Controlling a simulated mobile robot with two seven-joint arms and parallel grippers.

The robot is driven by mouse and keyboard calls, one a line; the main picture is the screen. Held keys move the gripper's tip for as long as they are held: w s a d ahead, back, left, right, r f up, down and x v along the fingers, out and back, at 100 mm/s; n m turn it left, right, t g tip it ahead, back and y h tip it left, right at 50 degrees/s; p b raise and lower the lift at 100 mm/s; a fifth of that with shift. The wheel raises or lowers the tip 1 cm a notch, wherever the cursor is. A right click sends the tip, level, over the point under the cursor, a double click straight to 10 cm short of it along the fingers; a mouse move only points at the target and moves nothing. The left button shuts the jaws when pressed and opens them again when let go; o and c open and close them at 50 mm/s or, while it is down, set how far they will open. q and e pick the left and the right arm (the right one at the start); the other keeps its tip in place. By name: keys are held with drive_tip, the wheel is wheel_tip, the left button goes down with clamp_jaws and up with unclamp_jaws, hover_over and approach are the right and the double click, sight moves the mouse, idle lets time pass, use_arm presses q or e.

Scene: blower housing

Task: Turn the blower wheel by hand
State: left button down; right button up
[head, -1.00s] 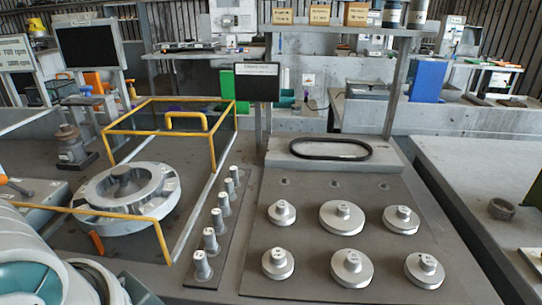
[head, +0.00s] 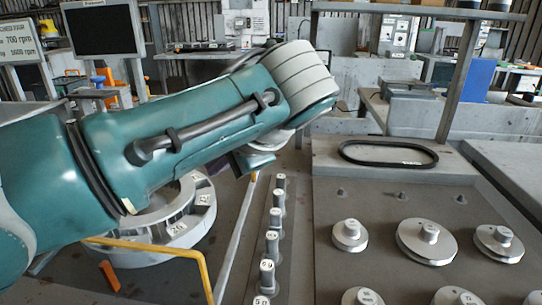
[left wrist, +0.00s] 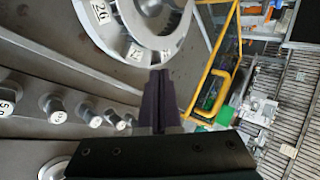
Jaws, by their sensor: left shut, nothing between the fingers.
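The blower wheel unit is a pale round metal ring (head: 185,228) with number labels, low at the left of the head view and partly covered by my left arm. In the left wrist view the ring (left wrist: 112,28) shows at the top, with its dark centre (left wrist: 150,8) cut by the picture edge. My left gripper (head: 240,165) has dark fingers and hangs right of and above the ring in the head view. Contact cannot be told. My right gripper is out of view.
A yellow guard rail (head: 150,246) runs by the ring; its frame also shows in the left wrist view (left wrist: 213,70). A row of numbered pegs (head: 272,243) stands right of it. Several round metal weights (head: 427,240) and a black belt loop (head: 388,153) lie further right.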

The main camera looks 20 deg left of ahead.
sight(198, 184)
use_arm(q)
drive_tip(key=b+x, duration=0.2)
drive_tip(key=x, duration=0.5)
drive_tip(key=shift+s+d+f, duration=0.15)
drive_tip(key=shift+f, duration=0.05)
drive_tip(key=shift+a+f, duration=0.2)
drive_tip(key=shift+a, duration=0.15)
drive_tip(key=shift+w, duration=0.25)
